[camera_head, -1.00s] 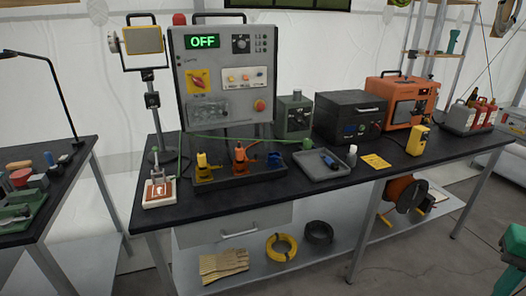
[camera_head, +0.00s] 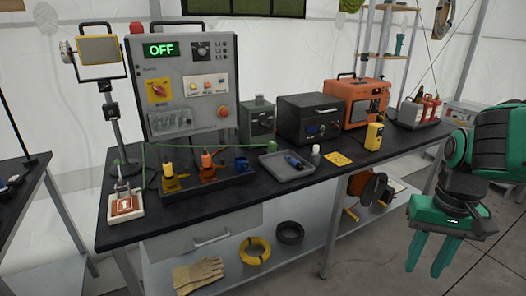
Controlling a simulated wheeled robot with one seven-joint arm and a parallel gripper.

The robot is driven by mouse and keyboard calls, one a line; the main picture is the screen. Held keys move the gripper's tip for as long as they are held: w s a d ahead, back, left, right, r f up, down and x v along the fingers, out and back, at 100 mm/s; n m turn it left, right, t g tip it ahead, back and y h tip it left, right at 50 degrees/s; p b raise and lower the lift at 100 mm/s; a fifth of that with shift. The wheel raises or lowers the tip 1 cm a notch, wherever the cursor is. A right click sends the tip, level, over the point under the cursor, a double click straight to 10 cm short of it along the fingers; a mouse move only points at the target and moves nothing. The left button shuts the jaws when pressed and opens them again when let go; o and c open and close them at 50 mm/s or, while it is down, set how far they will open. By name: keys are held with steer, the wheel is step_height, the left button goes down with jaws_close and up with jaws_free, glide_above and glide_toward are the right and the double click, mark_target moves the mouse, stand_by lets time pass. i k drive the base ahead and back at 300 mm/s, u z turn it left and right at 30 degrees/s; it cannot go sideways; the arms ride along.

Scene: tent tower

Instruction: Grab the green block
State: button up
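No plain loose green block stands out clearly. A grey-green box (camera_head: 257,120) with a knob stands at the back of the bench, between the control panel and a black box. A small green piece (camera_head: 272,146) sits at the right end of a thin green cable, behind a grey tray; its shape is too small to tell. My gripper (camera_head: 424,268) is at the lower right, pointing down with its two green fingers apart and nothing between them. It is off the bench's front right side, well away from both green things.
The control panel (camera_head: 188,82) reads OFF. Yellow, orange and blue plugs stand in a black holder (camera_head: 215,187). An orange machine (camera_head: 359,102) and a yellow device (camera_head: 374,136) stand farther right. Floor before the bench is clear.

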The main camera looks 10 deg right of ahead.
mark_target(272, 146)
steer(key=i, duration=0.95)
steer(key=z, duration=0.1)
